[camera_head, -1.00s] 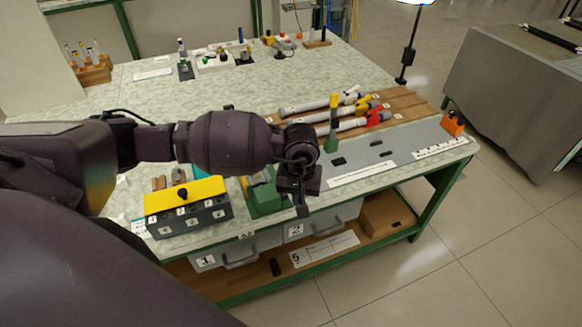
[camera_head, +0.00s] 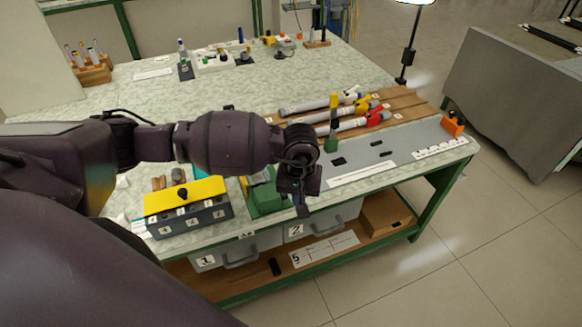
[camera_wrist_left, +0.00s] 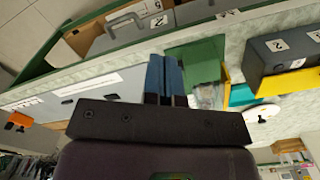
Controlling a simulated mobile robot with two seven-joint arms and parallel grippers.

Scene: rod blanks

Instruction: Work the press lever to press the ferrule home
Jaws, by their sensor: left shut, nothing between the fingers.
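A larger green fixture (camera_head: 266,198) sits at the bench's front edge, partly hidden by my left arm. In the left wrist view, the green fixture (camera_wrist_left: 197,62) is just right of the fingers, with a small greyish part (camera_wrist_left: 207,95) on it. My left gripper (camera_head: 303,210) points down at the front edge, right of this fixture. Its blue fingers (camera_wrist_left: 165,78) are shut and empty. I cannot make out the ferrule. My right gripper is out of view.
A yellow-topped grey box (camera_head: 188,213) stands left of the green fixture. An orange block (camera_head: 452,124) stands at the right end.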

